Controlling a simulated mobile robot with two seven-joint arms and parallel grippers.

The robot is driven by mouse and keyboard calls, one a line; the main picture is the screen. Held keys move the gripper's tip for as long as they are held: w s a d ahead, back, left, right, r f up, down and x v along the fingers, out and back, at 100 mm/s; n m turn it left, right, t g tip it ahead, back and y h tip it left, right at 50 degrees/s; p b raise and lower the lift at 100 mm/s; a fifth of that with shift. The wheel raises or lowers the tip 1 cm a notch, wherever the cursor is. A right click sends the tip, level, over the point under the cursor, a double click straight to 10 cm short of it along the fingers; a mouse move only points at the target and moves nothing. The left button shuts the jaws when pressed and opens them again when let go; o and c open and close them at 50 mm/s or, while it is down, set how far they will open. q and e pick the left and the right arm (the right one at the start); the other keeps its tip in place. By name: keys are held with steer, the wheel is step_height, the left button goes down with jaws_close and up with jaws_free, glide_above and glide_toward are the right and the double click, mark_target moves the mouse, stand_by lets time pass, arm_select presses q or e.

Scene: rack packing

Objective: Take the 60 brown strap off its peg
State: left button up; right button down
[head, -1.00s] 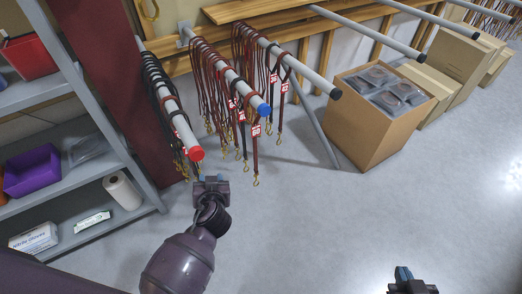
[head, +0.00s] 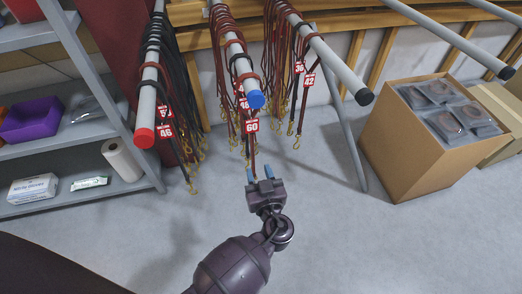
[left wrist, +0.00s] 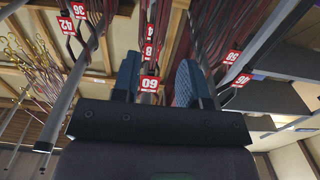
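The 60 brown strap, with a red-and-white 60 tag (head: 251,125), hangs at the front of the blue-capped peg (head: 256,99), with other brown straps close behind it. My left gripper (head: 260,173) is just below and in front of that tag, fingers upward and apart. In the left wrist view the 60 tag (left wrist: 150,83) shows between the two blue finger pads of my left gripper (left wrist: 158,80). No finger is closed on the strap. Whether a pad touches it cannot be told. My right gripper is out of view.
Right, a black-capped peg (head: 363,97) holds brown straps tagged 36 and 42. A grey shelf (head: 103,106) stands left, an open cardboard box (head: 408,160) right. The floor in front is clear.

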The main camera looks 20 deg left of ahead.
mark_target(253, 150)
arm_select(q)
steer(key=x, duration=1)
steer(key=shift+w+a+r, duration=0.1)
steer(key=shift+w+r, duration=0.15)
steer(key=shift+w, duration=0.1)
jaws_close()
